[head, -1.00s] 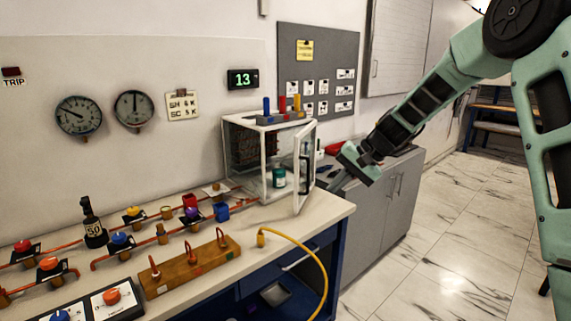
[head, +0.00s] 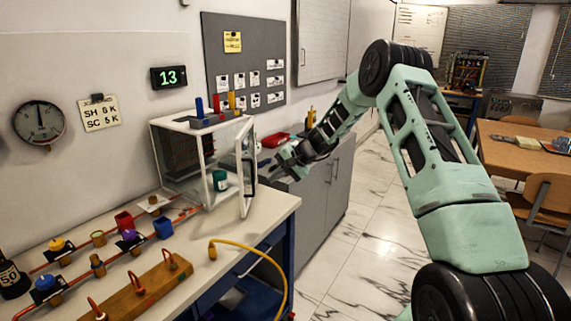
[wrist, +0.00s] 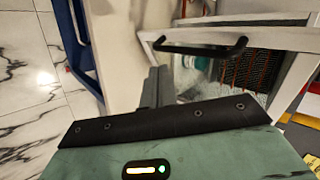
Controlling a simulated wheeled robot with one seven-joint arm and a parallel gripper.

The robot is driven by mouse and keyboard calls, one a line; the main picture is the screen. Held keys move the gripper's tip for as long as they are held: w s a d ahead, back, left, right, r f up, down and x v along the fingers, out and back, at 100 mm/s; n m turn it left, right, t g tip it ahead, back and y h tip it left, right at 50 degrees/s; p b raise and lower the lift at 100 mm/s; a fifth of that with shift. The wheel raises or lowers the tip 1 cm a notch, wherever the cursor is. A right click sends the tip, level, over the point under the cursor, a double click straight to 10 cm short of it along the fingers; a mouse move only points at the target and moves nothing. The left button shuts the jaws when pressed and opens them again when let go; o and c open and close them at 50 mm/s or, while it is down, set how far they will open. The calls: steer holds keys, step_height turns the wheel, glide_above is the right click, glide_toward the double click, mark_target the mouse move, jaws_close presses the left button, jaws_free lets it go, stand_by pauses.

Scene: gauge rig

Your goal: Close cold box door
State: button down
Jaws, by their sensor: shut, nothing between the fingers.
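The cold box (head: 180,165) is a white-framed glass case at the bench's right end. Its white-framed door (head: 246,170) stands open, swung out toward the bench's front edge. A teal jar (head: 220,181) sits inside the box. In the wrist view the door's black handle (wrist: 200,47) lies ahead, with the teal jar (wrist: 197,62) blurred behind the glass. My gripper (head: 274,168) is just right of the door in the head view, shut and empty. In the wrist view its fingers (wrist: 154,84) show dark below the handle, apart from it. Whether they touch the door cannot be told.
Red, yellow and blue blocks (head: 215,106) stand on top of the box. Pipes, valves and a wooden block (head: 140,285) fill the bench's left part. A yellow hose (head: 262,255) hangs over the front edge. A grey cabinet (head: 325,185) stands right of the bench.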

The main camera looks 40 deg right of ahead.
steer(key=shift+w+a+f+p, duration=0.1)
steer(key=shift+w+a+p, duration=0.4)
steer(key=shift+w+a, duration=0.3)
steer(key=shift+w+a+f+p, duration=0.1)
steer(key=shift+w+a+p, duration=0.4)
steer(key=shift+w, duration=0.4)
steer(key=shift+a, duration=0.2)
steer(key=w+a+m+t+h, duration=0.1)
steer(key=w+a+m+h, duration=0.2)
steer(key=w+a, duration=0.6)
steer(key=shift+w+a+r+m+t, duration=0.2)
steer(key=shift+w+a+m+t, duration=0.1)
steer(key=shift+a+m, duration=0.65)
steer(key=shift+a, duration=0.3)
